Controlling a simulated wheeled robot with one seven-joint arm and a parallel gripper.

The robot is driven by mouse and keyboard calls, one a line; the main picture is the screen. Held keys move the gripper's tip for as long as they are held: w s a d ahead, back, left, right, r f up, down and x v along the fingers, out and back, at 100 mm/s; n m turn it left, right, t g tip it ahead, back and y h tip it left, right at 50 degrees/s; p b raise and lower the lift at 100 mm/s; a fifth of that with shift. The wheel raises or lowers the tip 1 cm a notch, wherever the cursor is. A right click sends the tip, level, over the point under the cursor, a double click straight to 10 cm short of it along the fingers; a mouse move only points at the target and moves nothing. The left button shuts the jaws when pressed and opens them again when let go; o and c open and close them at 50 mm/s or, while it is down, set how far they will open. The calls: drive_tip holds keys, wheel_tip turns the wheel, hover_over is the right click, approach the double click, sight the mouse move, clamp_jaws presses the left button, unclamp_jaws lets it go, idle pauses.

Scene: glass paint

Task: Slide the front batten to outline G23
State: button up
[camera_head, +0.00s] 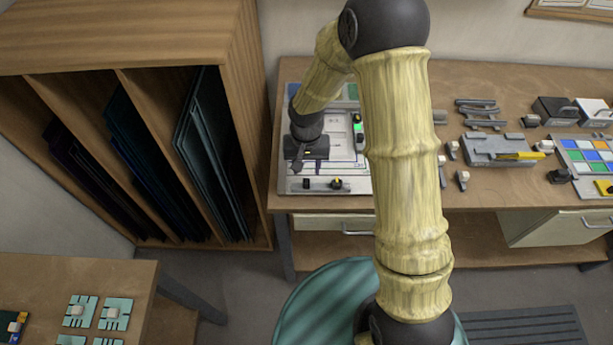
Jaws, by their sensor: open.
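My gripper (304,164) is at the end of my bent arm, over the left part of a pale board (345,150) on the bench. It is open, with its dark fingers pointing down. The board carries printed outlines and small lettering too fine to read, so I cannot tell which one is G23. My arm hides the board's right side.
A wooden rack (245,130) with upright glass sheets stands close on the left. Grey tools and a grey block (490,149) lie on the bench (530,190) to the right, with a colour-sample tray (590,158). A teal round surface (310,305) is below my arm.

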sight(306, 181)
drive_tip(key=shift+f+p, duration=0.55)
drive_tip(key=shift+f, duration=2.65)
clamp_jaws()
